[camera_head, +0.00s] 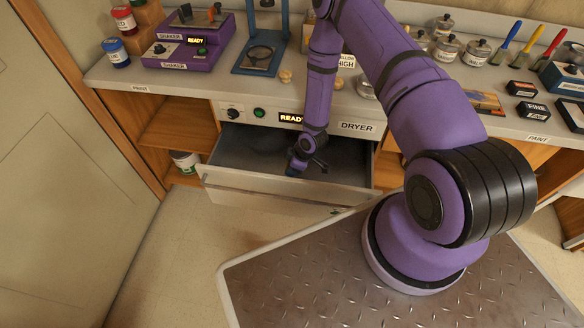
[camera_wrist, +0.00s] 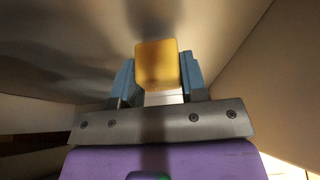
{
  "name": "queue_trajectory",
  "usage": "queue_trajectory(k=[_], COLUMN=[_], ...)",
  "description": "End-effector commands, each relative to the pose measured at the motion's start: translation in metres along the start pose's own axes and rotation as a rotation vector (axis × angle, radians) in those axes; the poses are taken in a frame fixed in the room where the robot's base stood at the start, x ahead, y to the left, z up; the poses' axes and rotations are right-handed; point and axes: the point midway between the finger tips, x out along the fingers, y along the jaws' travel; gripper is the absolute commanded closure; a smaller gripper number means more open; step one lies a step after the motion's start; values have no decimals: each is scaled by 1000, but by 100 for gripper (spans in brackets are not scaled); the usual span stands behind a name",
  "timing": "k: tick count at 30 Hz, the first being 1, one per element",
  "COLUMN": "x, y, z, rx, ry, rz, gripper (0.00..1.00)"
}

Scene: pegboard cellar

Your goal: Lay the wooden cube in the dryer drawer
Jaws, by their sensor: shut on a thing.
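The dryer drawer (camera_head: 258,183) is pulled open below the dryer panel in the head view, with a dark interior. My gripper (camera_head: 293,170) points down inside the drawer, close behind its front wall. In the wrist view, my gripper (camera_wrist: 157,80) has its blue fingers shut on the wooden cube (camera_wrist: 156,62), which looks yellow-orange. The cube is hidden in the head view. A grey surface lies beyond the cube in the wrist view; I cannot tell whether the cube touches it.
The dryer panel (camera_head: 260,114) reads READY above the drawer. The counter (camera_head: 215,85) holds a purple shaker (camera_head: 188,45), a blue stand (camera_head: 260,58), jars and brushes. A paint can (camera_head: 186,162) stands on the shelf left of the drawer. The drawer's left part looks empty.

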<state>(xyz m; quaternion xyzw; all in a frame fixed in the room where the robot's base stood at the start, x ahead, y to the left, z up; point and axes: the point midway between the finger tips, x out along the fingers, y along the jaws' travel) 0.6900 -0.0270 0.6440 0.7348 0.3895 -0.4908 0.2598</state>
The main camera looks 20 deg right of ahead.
Motion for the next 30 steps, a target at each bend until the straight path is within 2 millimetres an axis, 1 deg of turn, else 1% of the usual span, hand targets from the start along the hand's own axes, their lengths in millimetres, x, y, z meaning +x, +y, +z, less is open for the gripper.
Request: queue_trajectory(k=[1, 3, 13, 14, 15, 16, 17, 26, 30], x=[5, 8, 10, 10, 10, 10, 10, 8, -4], y=[0, 0, 0, 0, 0, 0, 0, 0, 1], z=[2, 3, 4, 4, 4, 4, 4, 3, 2], rx=[0, 0, -1, -1, -1, -1, -1, -1, -1], ry=[0, 0, 0, 0, 0, 0, 0, 0, 0], rz=[-1, 0, 0, 0, 0, 0, 0, 0, 2], gripper=[87, 87, 87, 54, 44, 38, 35, 35, 35])
